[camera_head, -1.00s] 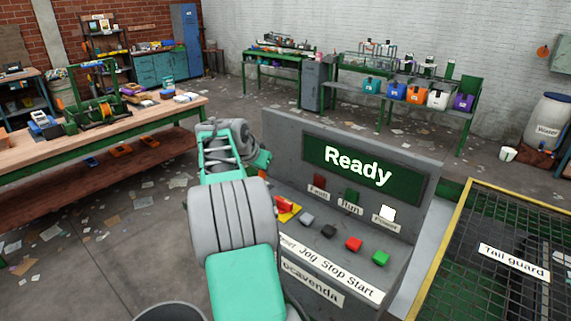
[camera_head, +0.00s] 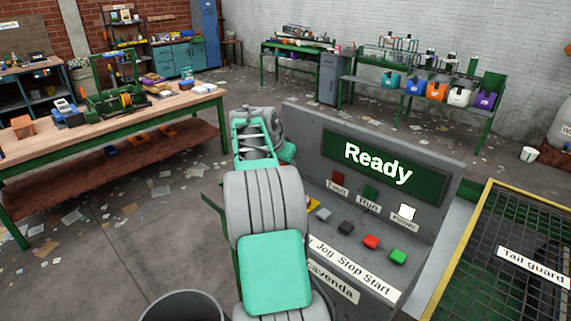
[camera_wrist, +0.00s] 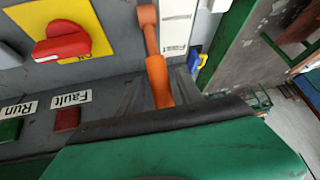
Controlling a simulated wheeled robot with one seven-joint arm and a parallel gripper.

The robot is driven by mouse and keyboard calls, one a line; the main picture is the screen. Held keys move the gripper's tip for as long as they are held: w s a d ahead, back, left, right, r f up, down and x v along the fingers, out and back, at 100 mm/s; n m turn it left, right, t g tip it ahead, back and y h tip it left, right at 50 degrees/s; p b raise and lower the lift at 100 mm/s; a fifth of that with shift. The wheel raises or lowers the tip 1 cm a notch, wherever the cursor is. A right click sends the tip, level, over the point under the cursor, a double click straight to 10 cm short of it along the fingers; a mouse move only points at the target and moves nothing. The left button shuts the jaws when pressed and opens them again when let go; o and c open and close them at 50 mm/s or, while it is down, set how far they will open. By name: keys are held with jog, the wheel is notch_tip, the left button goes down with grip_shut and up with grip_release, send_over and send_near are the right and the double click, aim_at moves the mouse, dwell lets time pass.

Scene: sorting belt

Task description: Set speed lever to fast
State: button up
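An orange lever (camera_wrist: 156,60) shows in the wrist view, standing at the end of the grey console, beside a white label plate (camera_wrist: 178,25) whose writing is hard to read. Its lower end reaches the dark edge of a large green part (camera_wrist: 190,150) close to the camera, which looks like my gripper's body. No fingertips show, so I cannot tell whether they are open or touch the lever. In the head view my arm hides the lever and gripper. The console (camera_head: 296,120) stands right of my arm, its screen (camera_head: 388,168) reading "Ready".
A red rotary switch (camera_wrist: 62,45) on yellow lies left of the lever. Jog, red stop (camera_head: 371,242) and green start (camera_head: 398,256) buttons line the console. A mesh tail guard (camera_head: 500,225) is at right, a workbench (camera_head: 150,115) at left, and open floor lies between.

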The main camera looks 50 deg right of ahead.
jog(key=shift+r, duration=0.1)
jog(key=b+v, duration=0.1)
jog(key=v, duration=0.6)
jog(key=shift+a+r, duration=0.25)
jog(key=shift+a, duration=0.05)
